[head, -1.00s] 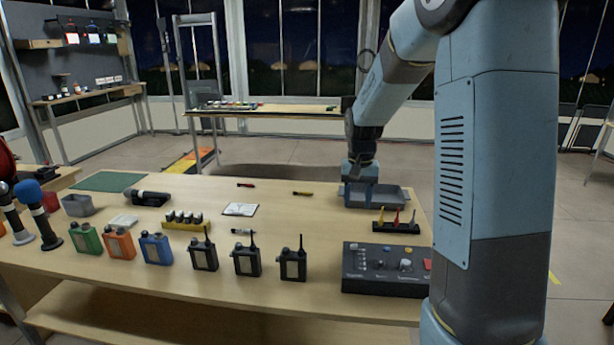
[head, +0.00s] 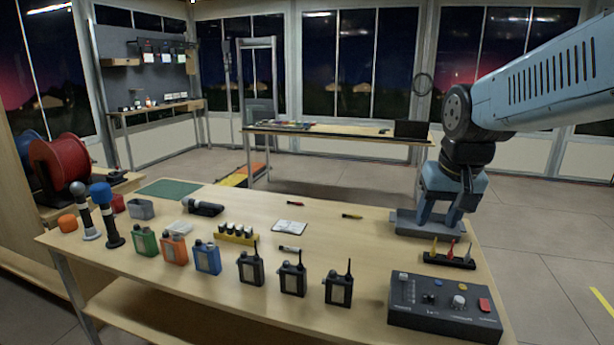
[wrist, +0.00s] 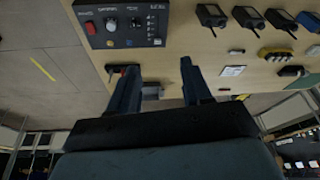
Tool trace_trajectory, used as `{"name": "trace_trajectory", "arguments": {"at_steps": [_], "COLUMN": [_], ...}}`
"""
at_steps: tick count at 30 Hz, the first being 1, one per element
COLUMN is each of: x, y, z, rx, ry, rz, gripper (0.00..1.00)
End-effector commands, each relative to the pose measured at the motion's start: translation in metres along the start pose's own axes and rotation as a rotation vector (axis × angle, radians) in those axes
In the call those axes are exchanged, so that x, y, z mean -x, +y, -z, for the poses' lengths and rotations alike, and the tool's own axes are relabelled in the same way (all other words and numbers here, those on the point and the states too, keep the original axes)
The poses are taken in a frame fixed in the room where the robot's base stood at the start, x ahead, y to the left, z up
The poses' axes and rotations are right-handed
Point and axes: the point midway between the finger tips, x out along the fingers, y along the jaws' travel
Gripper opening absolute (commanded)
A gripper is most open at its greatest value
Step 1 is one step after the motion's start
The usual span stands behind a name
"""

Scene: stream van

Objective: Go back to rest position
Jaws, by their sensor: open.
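My gripper (head: 447,212) hangs over the grey tray (head: 432,229) at the right end of the table in the head view. Its two fingers are apart. In the wrist view my gripper (wrist: 162,82) is open with nothing held between the fingers. Part of the grey tray (wrist: 153,90) shows beyond and between them. My arm reaches in from the right side of the head view.
The wooden table (head: 240,290) bears several radios (head: 292,279), two microphones (head: 108,218), a mixer box (head: 445,303) and a stand with coloured pieces (head: 447,260). A red reel (head: 62,162) stands left. Open floor (head: 550,220) lies right of the table.

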Motion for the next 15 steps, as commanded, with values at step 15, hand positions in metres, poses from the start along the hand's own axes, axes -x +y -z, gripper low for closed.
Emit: {"name": "trace_trajectory", "arguments": {"at_steps": [15], "x": [0.038], "y": [0.000], "z": [-0.080], "rx": [0.094], "ry": [0.152], "rz": [0.011], "gripper": [0.49]}}
